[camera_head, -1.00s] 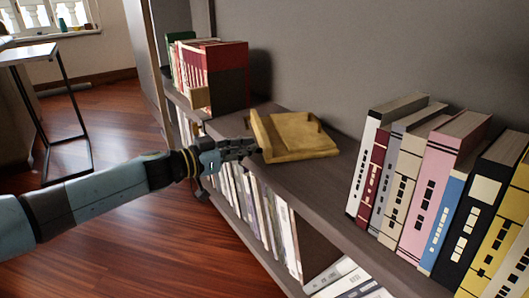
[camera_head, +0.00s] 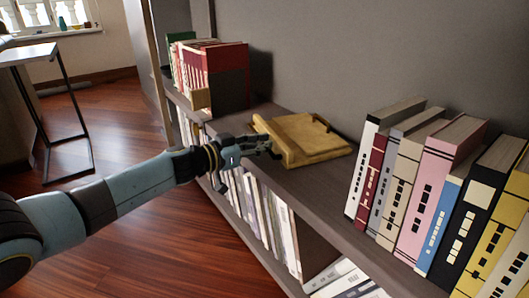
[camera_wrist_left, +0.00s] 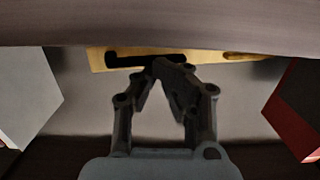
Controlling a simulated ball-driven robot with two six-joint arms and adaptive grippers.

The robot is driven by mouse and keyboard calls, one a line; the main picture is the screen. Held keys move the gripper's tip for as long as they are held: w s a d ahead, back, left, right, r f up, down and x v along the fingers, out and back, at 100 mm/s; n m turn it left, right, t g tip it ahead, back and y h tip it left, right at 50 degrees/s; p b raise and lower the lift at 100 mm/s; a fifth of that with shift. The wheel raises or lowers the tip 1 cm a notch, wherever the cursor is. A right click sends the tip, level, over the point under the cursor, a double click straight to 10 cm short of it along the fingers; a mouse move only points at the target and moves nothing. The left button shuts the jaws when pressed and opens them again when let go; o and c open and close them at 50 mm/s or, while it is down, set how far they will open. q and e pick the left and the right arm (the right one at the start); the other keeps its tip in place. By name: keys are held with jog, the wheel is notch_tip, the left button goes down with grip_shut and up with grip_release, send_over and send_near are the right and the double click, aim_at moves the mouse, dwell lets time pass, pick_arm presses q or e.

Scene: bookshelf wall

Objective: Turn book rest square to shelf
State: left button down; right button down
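The book rest (camera_head: 318,143), a yellow wooden stand with a raised lip along its near-left side, lies on the shelf board between the two groups of books. It sits at an angle to the shelf's front edge. My left gripper (camera_head: 272,147) is at the lip's near-left side, touching it or very close. In the left wrist view the gripper fingers (camera_wrist_left: 165,68) come together with nothing visible between them, and part of the book rest (camera_wrist_left: 100,62) shows behind their tips. My right gripper is in neither view.
Red books (camera_head: 226,75) stand on the shelf at the back left. A row of books beginning with a white one (camera_head: 362,170) stands at the right. Bare shelf board (camera_head: 315,185) lies in front of the book rest. More books (camera_head: 262,210) fill the shelf below.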

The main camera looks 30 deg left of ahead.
aim_at(274, 139)
pick_arm(q)
jog(key=shift+x, duration=0.8)
jog(key=shift+r+p+x, duration=0.15)
jog(key=shift+p+x, duration=0.05)
jog(key=shift+x, duration=0.6)
jog(key=shift+r+p+x, duration=0.15)
jog(key=shift+x, duration=0.6)
jog(key=shift+p+v, duration=0.5)
jog(key=shift+v, duration=0.55)
jog(key=shift+f+p+v, duration=0.2)
jog(key=shift+p+v, duration=0.15)
jog(key=shift+v, duration=0.6)
